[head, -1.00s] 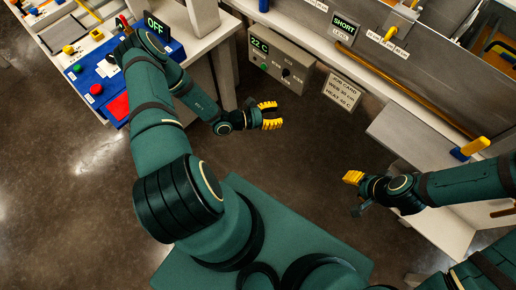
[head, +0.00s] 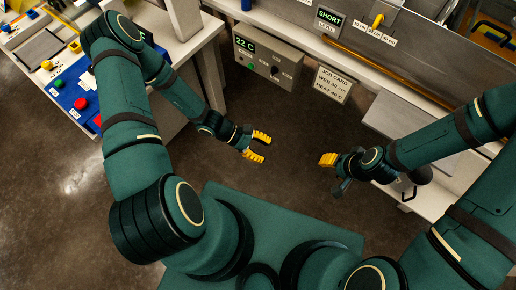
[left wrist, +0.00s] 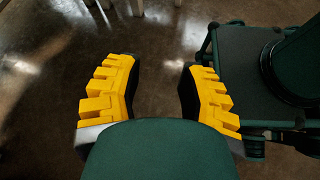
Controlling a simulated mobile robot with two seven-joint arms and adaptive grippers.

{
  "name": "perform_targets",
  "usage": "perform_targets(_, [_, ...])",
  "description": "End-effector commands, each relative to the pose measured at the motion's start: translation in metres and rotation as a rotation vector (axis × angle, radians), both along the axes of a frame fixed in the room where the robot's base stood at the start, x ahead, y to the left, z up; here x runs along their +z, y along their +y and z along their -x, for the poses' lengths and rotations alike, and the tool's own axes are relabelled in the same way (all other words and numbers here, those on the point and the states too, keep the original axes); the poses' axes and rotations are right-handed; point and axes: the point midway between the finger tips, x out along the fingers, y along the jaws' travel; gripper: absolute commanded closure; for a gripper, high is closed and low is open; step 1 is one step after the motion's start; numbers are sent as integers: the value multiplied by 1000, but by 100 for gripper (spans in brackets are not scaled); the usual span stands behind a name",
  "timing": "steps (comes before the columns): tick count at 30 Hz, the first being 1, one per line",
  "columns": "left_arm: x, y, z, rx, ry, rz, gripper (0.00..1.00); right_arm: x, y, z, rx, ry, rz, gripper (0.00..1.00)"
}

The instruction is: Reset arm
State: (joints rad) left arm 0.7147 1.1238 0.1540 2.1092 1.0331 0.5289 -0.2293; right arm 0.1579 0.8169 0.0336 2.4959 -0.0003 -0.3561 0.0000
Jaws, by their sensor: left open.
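My left gripper (head: 256,147) is open and empty in the head view, above the bare floor in front of the control box. In the left wrist view its yellow fingers (left wrist: 155,95) stand wide apart with only floor between them. My right gripper (head: 328,160) is in the head view, right of the left one, with yellow finger pads showing. It is seen edge-on, so I cannot tell its opening. Nothing shows in it. The two grippers are apart, pointing toward each other.
A grey control box (head: 269,59) reads 22 C. A job card (head: 332,85) hangs beside it. A display (head: 329,17) reads SHORT. A blue panel (head: 67,79) with buttons lies on the left bench. A pale bench (head: 405,122) is at right. The floor (head: 190,165) between is clear.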

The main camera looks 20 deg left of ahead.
Motion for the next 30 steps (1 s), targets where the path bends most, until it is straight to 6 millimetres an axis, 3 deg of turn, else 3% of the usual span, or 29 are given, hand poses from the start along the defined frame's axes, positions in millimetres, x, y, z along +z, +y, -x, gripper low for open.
perform_targets(20, [1, -3, 7, -50, -9, -30, 61, 0, 0, 1, 0, 1, 0, 53])
perform_targets(27, [4, -4, 48, -495, -196, -345, 61, -3, 3, 7, 14, 16, 2, 53])
perform_targets(30, [12, 0, 50, -695, -369, -500, 61, -5, 5, 10, 20, 25, 3, 53])
